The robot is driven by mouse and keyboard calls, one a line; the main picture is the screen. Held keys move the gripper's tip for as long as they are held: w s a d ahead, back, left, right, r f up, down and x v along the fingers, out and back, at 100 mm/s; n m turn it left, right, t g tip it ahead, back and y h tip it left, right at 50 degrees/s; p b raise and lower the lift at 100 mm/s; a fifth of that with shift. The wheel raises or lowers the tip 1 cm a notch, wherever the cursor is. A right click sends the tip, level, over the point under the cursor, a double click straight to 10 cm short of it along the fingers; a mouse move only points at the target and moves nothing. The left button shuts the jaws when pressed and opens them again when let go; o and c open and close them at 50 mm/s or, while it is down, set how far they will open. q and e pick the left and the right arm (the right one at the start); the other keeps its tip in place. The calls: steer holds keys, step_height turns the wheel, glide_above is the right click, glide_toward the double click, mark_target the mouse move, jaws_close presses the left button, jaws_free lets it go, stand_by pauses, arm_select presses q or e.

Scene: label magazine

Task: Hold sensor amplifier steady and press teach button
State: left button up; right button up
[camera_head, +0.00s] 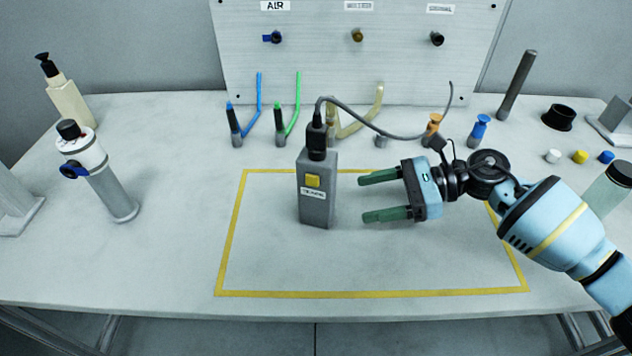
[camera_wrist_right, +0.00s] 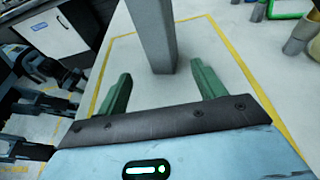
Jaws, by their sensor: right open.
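The sensor amplifier (camera_head: 317,205) is a grey upright box with a black connector and cable on top. It stands inside the yellow rectangle on the table. In the right wrist view the amplifier (camera_wrist_right: 153,32) stands ahead of the gap between the open fingers (camera_wrist_right: 160,84). My left gripper does not show in the head view.
The cable (camera_head: 385,128) arcs to the right behind the amplifier. Blue and green tubes (camera_head: 260,100) and fittings stand along the back below a panel (camera_head: 310,70). A white-grey cylinder unit (camera_head: 107,185) stands at left. The front of the yellow-marked area (camera_head: 370,293) is clear.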

mark_target(334, 205)
steer(key=shift+w+f, duration=0.35)
steer(key=shift+f, duration=0.15)
steer(key=shift+s+r, duration=0.1)
steer(key=shift+a, duration=0.45)
steer(key=x, duration=0.8)
steer(key=shift+d+b, duration=0.15)
steer(key=shift+b, duration=0.15)
steer(key=shift+a+f, duration=0.35)
steer(key=shift+a, duration=0.25)
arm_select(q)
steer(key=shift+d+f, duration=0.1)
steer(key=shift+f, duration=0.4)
arm_select(e)
steer(key=c, duration=0.9)
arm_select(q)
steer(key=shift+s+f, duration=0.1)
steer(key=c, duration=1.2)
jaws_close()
